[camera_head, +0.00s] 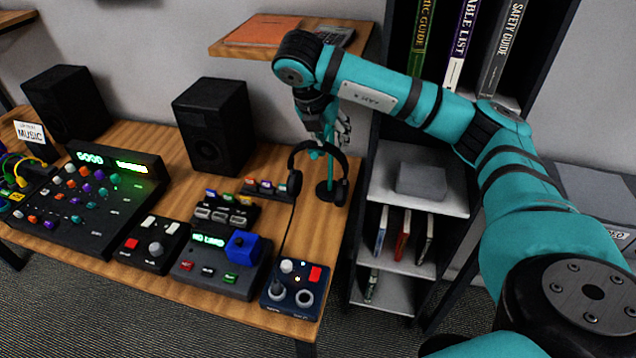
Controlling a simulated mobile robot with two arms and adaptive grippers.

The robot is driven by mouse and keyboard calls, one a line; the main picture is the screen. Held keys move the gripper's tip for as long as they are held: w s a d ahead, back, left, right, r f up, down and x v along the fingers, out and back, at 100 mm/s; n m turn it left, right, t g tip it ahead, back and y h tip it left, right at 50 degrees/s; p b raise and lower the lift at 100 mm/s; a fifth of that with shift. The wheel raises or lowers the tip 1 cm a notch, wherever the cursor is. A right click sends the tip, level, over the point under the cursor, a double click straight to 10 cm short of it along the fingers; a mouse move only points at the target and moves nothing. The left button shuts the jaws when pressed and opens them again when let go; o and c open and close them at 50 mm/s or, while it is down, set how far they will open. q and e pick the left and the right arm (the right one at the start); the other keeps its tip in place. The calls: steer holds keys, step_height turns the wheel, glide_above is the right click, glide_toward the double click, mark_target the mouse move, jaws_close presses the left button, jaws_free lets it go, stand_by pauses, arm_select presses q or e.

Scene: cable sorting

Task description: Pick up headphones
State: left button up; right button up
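Black headphones (294,182) hang at the right end of the wooden table, on a slim teal stand with a dark round base. Their headband arches over the top of the stand, with one ear cup on each side. A thin dark cable runs from the left cup toward a small blue box at the front. My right gripper (338,128) points down just above and behind the headband, at the top of the stand. Its fingers are small and partly hidden, so I cannot tell whether they are open or touch the headphones. My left gripper is out of view.
A wooden shelf (232,48) is above the gripper. A black speaker (215,125) stands left of the headphones. Control boxes (224,262) and a mixer (90,205) crowd the table. A bookcase (412,205) stands to the right.

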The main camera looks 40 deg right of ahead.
steer(key=b, duration=0.1)
glide_toward(344, 177)
steer(key=d+f, duration=0.1)
steer(key=w+d+f+p, duration=0.1)
steer(key=shift+w+d+f, duration=0.1)
steer(key=shift+d+f, duration=0.05)
steer(key=shift+f, duration=0.2)
steer(key=p+x, duration=0.1)
steer(key=x, duration=0.5)
steer(key=shift+p, duration=0.4)
jaws_close()
